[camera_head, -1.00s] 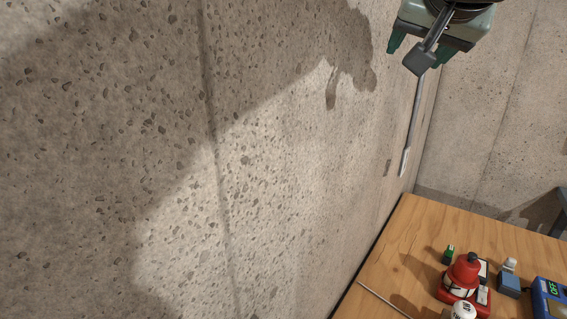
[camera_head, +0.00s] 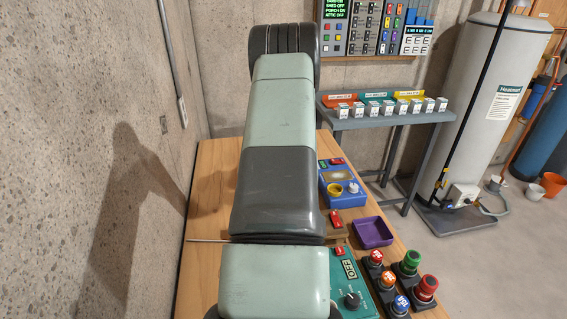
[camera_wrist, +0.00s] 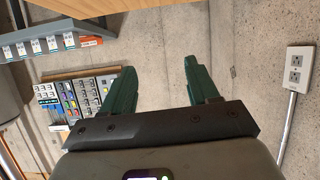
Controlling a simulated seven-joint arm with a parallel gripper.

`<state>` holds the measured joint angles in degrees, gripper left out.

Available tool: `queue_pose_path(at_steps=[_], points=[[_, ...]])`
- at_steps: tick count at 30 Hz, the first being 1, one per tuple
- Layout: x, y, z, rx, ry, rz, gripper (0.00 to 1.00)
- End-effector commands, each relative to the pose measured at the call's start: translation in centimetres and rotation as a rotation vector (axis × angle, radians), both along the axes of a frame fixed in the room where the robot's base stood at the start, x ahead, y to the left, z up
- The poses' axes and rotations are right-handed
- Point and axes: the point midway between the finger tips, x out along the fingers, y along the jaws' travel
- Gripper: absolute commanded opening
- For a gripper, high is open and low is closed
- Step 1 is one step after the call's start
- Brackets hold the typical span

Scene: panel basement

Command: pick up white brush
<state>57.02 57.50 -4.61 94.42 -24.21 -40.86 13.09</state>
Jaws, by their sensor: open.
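I cannot make out a white brush in either current view. My gripper (camera_wrist: 160,78) shows in the wrist view, its two green fingers spread apart with nothing between them. It faces the bare concrete wall. In the head view my arm stretches over the wooden table (camera_head: 212,168) and hides much of its top; the gripper itself is not visible there. A thin pale rod (camera_head: 208,240) sticks out left of my arm over the table; I cannot tell what it is.
A blue box (camera_head: 343,197), purple tray (camera_head: 372,233), green OFF box (camera_head: 349,275) and several push buttons (camera_head: 410,262) crowd the table's right side. A grey side table (camera_head: 388,118) holds small white boxes. The wall (camera_head: 90,110) is close on the left. A wall outlet (camera_wrist: 297,70) shows in the wrist view.

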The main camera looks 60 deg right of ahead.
Motion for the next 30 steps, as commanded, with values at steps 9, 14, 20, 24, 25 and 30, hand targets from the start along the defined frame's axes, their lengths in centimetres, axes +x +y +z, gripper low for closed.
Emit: queue_pose_path(at_steps=[9, 14, 20, 24, 25, 30], points=[[-6.1, -1.6, -9.7, 0.020, -0.049, -0.034, 0.60], [-5.0, -2.8, -10.6, 0.018, -0.052, -0.033, 0.60], [-3.2, -4.6, -11.6, 0.019, -0.052, -0.034, 0.60], [-2.6, -5.2, -11.9, 0.019, -0.051, -0.035, 0.60], [-2.6, -5.2, -11.9, 0.020, -0.051, -0.035, 0.60], [-1.8, -6.2, -12.2, 0.019, -0.051, -0.033, 0.60]])
